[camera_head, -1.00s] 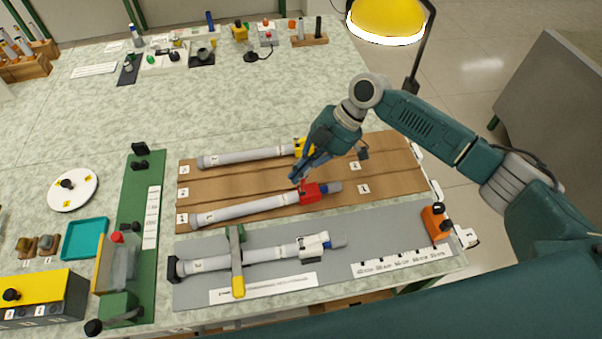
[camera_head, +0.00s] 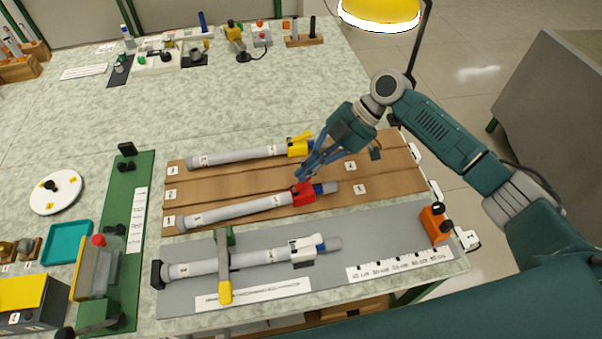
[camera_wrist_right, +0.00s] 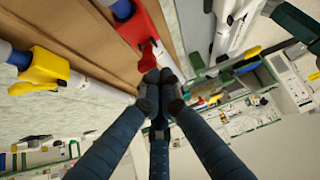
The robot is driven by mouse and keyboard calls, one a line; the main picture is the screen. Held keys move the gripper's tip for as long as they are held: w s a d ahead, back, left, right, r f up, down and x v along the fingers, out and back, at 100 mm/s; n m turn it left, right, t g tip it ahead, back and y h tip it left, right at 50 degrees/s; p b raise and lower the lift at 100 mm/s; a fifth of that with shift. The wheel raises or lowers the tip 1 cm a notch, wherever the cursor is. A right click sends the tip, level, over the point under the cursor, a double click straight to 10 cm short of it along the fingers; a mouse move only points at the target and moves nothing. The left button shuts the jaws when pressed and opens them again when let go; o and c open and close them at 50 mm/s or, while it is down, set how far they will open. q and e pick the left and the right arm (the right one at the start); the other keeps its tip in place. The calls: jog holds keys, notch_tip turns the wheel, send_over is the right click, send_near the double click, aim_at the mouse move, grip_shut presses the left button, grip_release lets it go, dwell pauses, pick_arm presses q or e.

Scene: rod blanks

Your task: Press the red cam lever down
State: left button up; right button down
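The red cam lever sits on a red clamp (camera_head: 304,194) around the grey rod in the front lane of the brown board. My right gripper (camera_head: 299,179) points down at the lever from above and behind, its fingertips very close to it. In the right wrist view the fingertips (camera_wrist_right: 160,78) are together with nothing visible between them, just by the end of the red lever (camera_wrist_right: 149,52). I cannot tell whether they touch it. The fingers partly hide the lever in the head view. My left gripper is not in view.
A yellow clamp (camera_head: 298,148) with a raised lever is on the rod behind. A white clamp (camera_head: 303,250) is on the rod on the grey mat (camera_head: 380,238) in front. An orange block (camera_head: 436,222) stands at the right. A yellow lamp (camera_head: 380,12) hangs above.

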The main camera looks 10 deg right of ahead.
jog(key=d+f+y+b, duration=0.1)
jog(key=b, duration=0.1)
jog(key=shift+w+d+f+b, duration=0.1)
jog(key=shift+d+f+b, duration=0.25)
jog(key=shift+d+f, duration=0.05)
jog(key=shift+r+p, duration=0.3)
jog(key=shift+p, duration=0.05)
jog(key=shift+a, duration=0.15)
jog(key=shift+a+f, duration=0.15)
jog(key=shift+a, duration=0.55)
